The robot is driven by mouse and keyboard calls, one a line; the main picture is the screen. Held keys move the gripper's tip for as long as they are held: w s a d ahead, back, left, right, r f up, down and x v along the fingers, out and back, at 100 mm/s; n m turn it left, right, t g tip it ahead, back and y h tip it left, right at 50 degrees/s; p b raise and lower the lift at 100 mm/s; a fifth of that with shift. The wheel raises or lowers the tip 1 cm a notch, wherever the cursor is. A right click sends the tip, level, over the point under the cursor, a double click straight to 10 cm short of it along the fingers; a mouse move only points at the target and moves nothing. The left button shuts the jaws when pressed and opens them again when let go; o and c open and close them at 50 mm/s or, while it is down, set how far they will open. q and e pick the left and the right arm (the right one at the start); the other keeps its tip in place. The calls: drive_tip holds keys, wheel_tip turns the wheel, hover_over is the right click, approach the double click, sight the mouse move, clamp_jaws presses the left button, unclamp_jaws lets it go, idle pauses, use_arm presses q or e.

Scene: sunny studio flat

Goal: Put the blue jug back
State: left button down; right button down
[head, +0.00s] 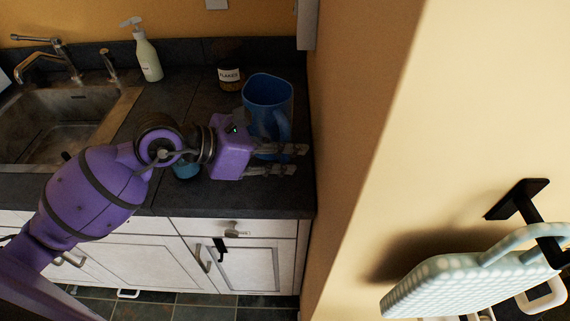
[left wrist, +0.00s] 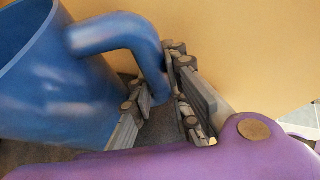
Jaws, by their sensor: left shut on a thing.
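The blue jug (head: 268,92) is upright at the right end of the dark counter (head: 168,100), close to the orange wall. I cannot tell whether its base touches the counter. My left gripper (head: 298,159) is in front of the jug and shut on its handle. In the left wrist view the jug (left wrist: 50,85) fills the left side, and the lower end of its handle (left wrist: 124,34) lies between the fingers (left wrist: 158,85). My right gripper is not in view.
A jar labelled as flakes (head: 230,74) stands behind the jug to the left. A soap bottle (head: 148,58) stands beside the sink (head: 55,120). A small blue item (head: 186,170) is partly hidden by my arm. An ironing board (head: 470,280) hangs on the right.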

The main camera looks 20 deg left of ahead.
use_arm(q)
wheel_tip(320, 180, down, 3)
drive_tip(key=shift+f, duration=0.45)
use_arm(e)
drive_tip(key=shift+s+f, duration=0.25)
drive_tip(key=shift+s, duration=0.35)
